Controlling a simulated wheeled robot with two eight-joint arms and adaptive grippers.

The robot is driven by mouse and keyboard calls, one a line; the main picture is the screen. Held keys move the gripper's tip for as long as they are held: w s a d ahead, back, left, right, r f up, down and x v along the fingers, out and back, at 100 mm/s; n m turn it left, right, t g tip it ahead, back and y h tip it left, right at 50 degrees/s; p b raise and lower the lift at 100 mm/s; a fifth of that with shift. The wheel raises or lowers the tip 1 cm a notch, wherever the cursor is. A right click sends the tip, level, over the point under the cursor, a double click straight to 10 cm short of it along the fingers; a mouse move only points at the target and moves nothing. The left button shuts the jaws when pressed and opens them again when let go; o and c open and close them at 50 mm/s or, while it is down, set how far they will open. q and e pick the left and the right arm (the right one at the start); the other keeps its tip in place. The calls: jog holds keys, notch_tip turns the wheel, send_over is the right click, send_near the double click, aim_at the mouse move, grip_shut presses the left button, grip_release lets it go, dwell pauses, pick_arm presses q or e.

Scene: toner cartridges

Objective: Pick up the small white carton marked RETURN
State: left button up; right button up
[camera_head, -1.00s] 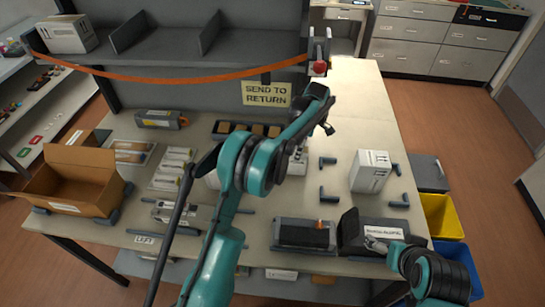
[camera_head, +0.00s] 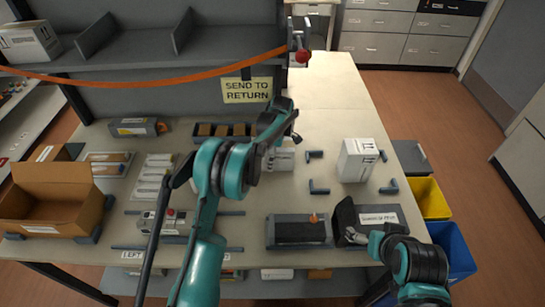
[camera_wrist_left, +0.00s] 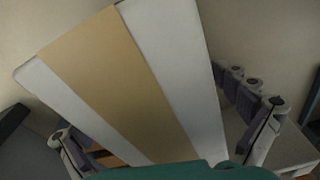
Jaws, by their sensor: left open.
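A small white carton (camera_head: 279,158) stands on the table, partly hidden behind my left arm; its marking is not readable. In the left wrist view a white carton with a wide tan tape strip (camera_wrist_left: 110,80) fills the middle, close to the camera. My left gripper (camera_wrist_left: 168,142) is open, with one finger on each side of that carton's near end. In the head view the left gripper (camera_head: 288,128) is above the partly hidden carton. Another white carton (camera_head: 357,160) stands upright to the right. My right gripper (camera_head: 374,240) is by a dark labelled box; its jaws are unclear.
Grey corner brackets (camera_head: 318,187) stand around the right carton. A dark tray (camera_head: 296,232) and the dark labelled box (camera_head: 350,212) lie in front. An open brown box (camera_head: 50,205) is at left. An orange strap (camera_head: 150,72) hangs across the back shelf.

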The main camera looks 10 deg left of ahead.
pick_arm(q)
jog(key=shift+r, duration=0.1)
jog(key=shift+c, duration=0.4)
jog(key=shift+s, duration=0.1)
jog(key=c, duration=1.5)
jog(key=shift+r, duration=0.1)
